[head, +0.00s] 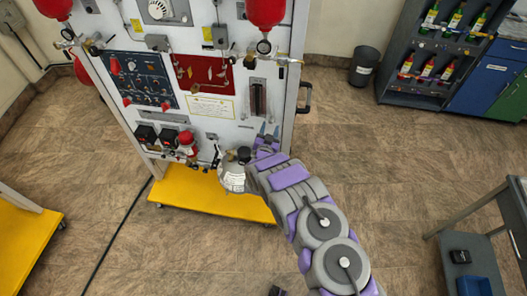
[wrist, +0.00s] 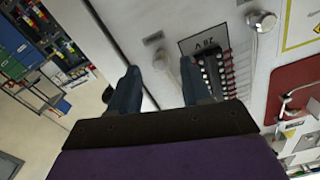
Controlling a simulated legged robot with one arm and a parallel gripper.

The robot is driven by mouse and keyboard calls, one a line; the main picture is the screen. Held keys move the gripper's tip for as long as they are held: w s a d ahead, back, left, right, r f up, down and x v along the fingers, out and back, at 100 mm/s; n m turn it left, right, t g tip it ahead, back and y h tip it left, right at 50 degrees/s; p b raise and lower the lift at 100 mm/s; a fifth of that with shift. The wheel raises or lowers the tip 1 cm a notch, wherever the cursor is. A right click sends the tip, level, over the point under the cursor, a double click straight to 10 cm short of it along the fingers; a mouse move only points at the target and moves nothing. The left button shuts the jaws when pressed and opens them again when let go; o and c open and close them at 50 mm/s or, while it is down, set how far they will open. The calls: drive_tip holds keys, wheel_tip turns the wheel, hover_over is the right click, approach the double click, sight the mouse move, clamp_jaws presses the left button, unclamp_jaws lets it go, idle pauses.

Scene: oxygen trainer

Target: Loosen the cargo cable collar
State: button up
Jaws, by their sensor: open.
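My gripper (wrist: 161,84) is open in the wrist view, with its two dark blue fingers apart and nothing clearly held between them. In the head view my gripper (head: 266,138) is at the lower right of the white trainer panel (head: 221,127), just below the vertical gauge strip. A pale rounded fitting (wrist: 161,62) shows between the fingertips on the white panel face. Another pale part is half hidden behind the right finger. I cannot tell which of these is the cargo cable collar, or whether a finger touches either.
A labelled black gauge block (wrist: 214,70) is close right of the right finger. A white container (head: 232,178) hangs beside my arm. The yellow base (head: 213,196) juts out below.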

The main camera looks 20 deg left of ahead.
drive_tip(key=p+v, duration=0.1)
drive_tip(key=v, duration=1.4)
drive_tip(key=shift+p, duration=0.3)
drive_tip(key=shift+s+a+f, duration=0.1)
drive_tip(key=shift+s, duration=0.05)
